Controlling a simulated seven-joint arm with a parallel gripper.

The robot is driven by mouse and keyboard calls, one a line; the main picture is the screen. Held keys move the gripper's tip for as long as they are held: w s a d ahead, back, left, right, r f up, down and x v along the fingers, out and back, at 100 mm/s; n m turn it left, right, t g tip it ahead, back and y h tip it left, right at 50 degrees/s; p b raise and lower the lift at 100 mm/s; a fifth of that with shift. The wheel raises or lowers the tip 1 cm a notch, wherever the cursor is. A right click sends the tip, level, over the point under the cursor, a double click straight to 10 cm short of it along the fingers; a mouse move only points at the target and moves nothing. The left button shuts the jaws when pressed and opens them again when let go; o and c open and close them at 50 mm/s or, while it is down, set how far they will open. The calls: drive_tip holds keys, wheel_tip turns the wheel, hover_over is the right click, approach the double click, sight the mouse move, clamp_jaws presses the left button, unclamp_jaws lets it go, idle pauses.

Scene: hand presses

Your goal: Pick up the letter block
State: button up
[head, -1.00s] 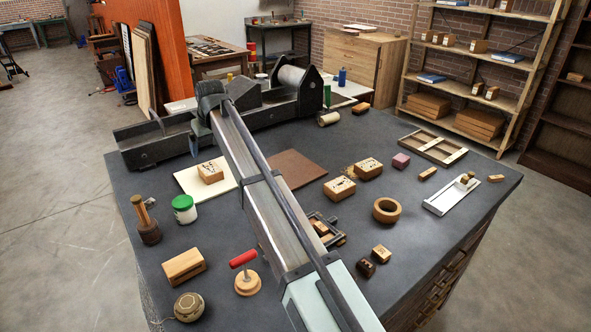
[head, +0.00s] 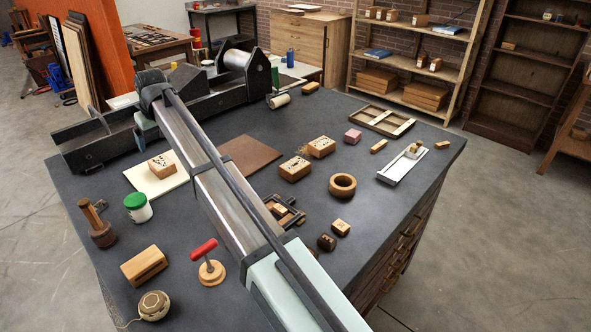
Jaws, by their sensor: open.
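Several light wooden blocks with dark marks on top lie on the dark table: one (head: 161,165) on a pale sheet at left, and two near the middle, a nearer one (head: 295,168) and a farther one (head: 321,147). A small pale block (head: 340,228) and a small dark one (head: 326,242) lie near the right front. I cannot tell which is the letter block. My arm runs from the bottom right up across the table to the press at upper left. My gripper is hidden behind the arm, and no fingers show.
A heavy dark press (head: 190,93) with a roller fills the table's back left. Near the front stand a red-handled tool (head: 210,268), a wooden block (head: 145,266), a green-lidded jar (head: 138,207) and a round ball of cord (head: 154,305). A wooden ring (head: 342,185) lies at right.

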sight(298, 166)
drive_tip(key=shift+o, duration=0.5)
